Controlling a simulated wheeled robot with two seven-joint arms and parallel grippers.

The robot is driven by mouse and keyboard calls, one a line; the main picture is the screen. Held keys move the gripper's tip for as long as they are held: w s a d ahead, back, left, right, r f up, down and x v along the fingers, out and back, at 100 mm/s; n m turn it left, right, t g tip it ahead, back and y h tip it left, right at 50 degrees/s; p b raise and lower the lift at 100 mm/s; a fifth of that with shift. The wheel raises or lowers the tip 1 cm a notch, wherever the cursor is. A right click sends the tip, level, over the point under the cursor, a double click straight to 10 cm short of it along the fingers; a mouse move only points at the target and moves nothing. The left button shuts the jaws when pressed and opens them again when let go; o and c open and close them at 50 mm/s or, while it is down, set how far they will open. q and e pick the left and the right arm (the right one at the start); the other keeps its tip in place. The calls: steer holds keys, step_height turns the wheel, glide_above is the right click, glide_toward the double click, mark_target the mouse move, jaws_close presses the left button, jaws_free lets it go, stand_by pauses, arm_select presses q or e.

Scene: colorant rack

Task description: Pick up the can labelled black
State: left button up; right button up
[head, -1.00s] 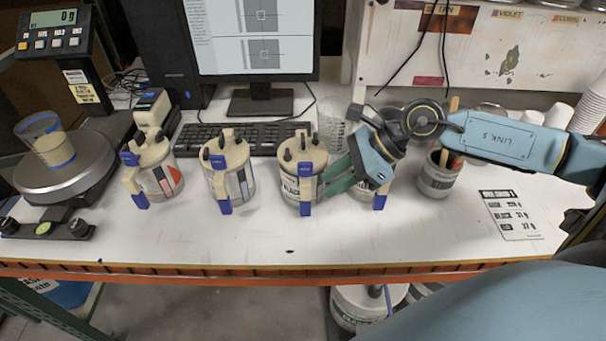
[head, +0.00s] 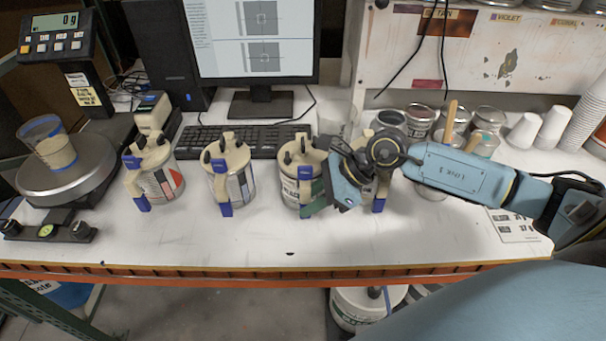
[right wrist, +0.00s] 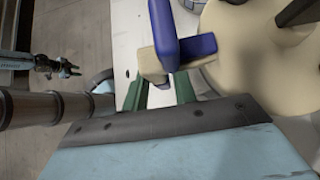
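The can labelled black (head: 288,189) is the third cream-lidded can from the left in the head view, upright on the table. Its label is partly covered now, but the earlier head frame reads "BLACK". My right gripper (head: 310,200) is at the can's front right side, with its green fingers by the can's handle. In the right wrist view the two green fingers (right wrist: 160,88) stand apart, with the cream and blue handle (right wrist: 162,45) at their tips. Whether they touch it I cannot tell. The can's lid (right wrist: 255,50) fills the upper right there.
Two similar cans (head: 153,172) (head: 229,172) stand to the left, and another (head: 380,190) is partly hidden behind my right gripper. A keyboard (head: 240,138) lies behind. A scale with a cup (head: 75,185) is at left. The table front is mostly clear.

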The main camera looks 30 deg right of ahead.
jaws_close()
stand_by(1.2)
steer(key=shift+w+r, duration=0.15)
steer(key=shift+r, duration=0.05)
